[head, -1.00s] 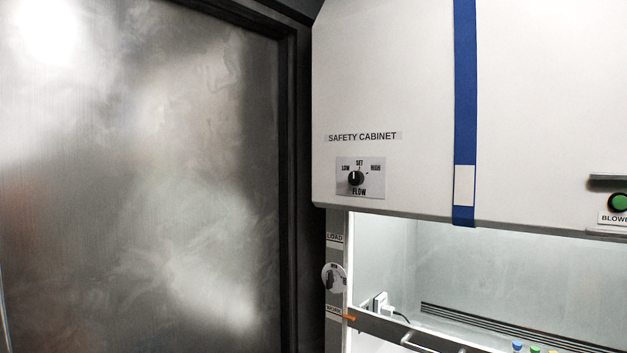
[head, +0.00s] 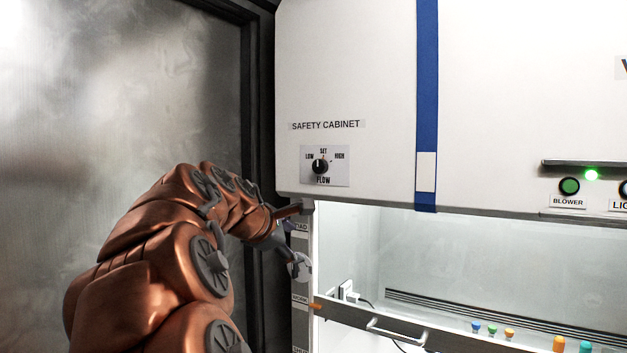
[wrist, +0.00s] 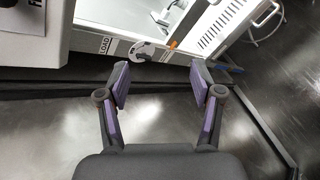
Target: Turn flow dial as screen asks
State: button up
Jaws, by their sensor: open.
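The flow dial (head: 320,166) is a black knob on a grey plate marked LOW, SET, HIGH and FLOW, on the cabinet's white front in the head view. Its white pointer line points roughly up, near SET; the exact angle is too small to tell. My gripper (wrist: 160,85) is open and empty in the wrist view, its two purple-padded fingers spread apart. In the head view it is mostly hidden by my copper arm, below and left of the dial and apart from it. No screen is readable in these frames.
A round selector (head: 299,266) sits on the side post below the dial, near my gripper. The sash handle (head: 398,334) and several coloured caps lie lower right. A dark-framed metal door is left.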

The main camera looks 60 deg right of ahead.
jog(key=w+d+r+n+h, duration=0.3)
jog(key=d+r+n, duration=0.1)
jog(key=d+r, duration=0.4)
jog(key=n+h, duration=0.3)
jog(key=n, duration=0.2)
send_near(318, 168)
jog(key=d, duration=0.2)
jog(key=shift+w+d+r+p, duration=0.15)
jog(key=shift+d+p, duration=0.15)
jog(key=shift+d, duration=1)
jog(key=shift+w+d+f+p, duration=0.1)
jog(key=shift+d+p, duration=0.2)
jog(key=shift+d, duration=1)
jog(key=shift+w+d+r+p, duration=0.15)
jog(key=shift+d+p, duration=0.15)
jog(key=shift+d, duration=1)
jog(key=shift+f, duration=0.15)
jog(key=shift+c, duration=0.2)
jog(key=c, duration=1.1)
jog(key=shift+g, duration=0.3)
